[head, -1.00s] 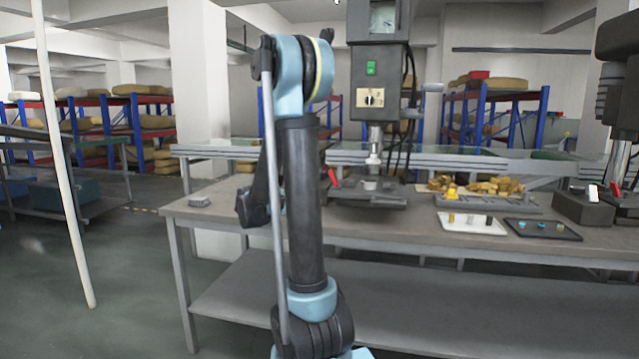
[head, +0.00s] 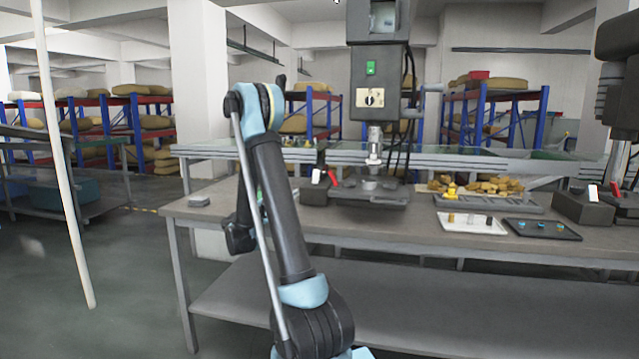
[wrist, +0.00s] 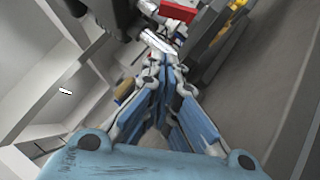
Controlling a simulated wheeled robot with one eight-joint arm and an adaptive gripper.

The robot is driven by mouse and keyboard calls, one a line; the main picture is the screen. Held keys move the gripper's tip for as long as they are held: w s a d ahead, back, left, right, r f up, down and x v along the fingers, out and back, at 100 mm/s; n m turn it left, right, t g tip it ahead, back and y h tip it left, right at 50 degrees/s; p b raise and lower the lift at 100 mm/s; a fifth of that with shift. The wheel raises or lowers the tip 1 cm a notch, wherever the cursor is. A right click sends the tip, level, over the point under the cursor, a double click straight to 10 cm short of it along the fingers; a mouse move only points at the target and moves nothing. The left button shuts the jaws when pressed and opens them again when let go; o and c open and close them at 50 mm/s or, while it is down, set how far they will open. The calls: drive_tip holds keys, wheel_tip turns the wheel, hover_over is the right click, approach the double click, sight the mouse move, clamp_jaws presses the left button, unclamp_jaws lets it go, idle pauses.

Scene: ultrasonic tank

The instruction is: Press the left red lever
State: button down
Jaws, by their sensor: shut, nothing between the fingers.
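The left red lever (head: 334,178) stands tilted at the left end of the dark base (head: 350,193) under the middle drill press. A small white piece (head: 317,176) is beside it. My gripper (wrist: 165,58) shows in the wrist view with its blue-grey fingers drawn together at the tips and nothing held. In the head view my arm stands left of the lever, and the gripper's fingertips are hidden behind it. A red shape (wrist: 178,10) lies beyond the fingertips in the wrist view; I cannot tell whether it is the lever.
The drill press (head: 380,80) rises above the base, its chuck (head: 375,145) over a small cup. A white tray (head: 472,230) and a black tray (head: 541,236) lie to the right. A second machine (head: 620,90) with another red lever (head: 615,189) is far right. The left table end is mostly clear.

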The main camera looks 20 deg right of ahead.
sight(333, 178)
drive_tip(key=d+r, duration=0.5)
drive_tip(key=d, duration=0.7)
drive_tip(key=shift+w, duration=0.15)
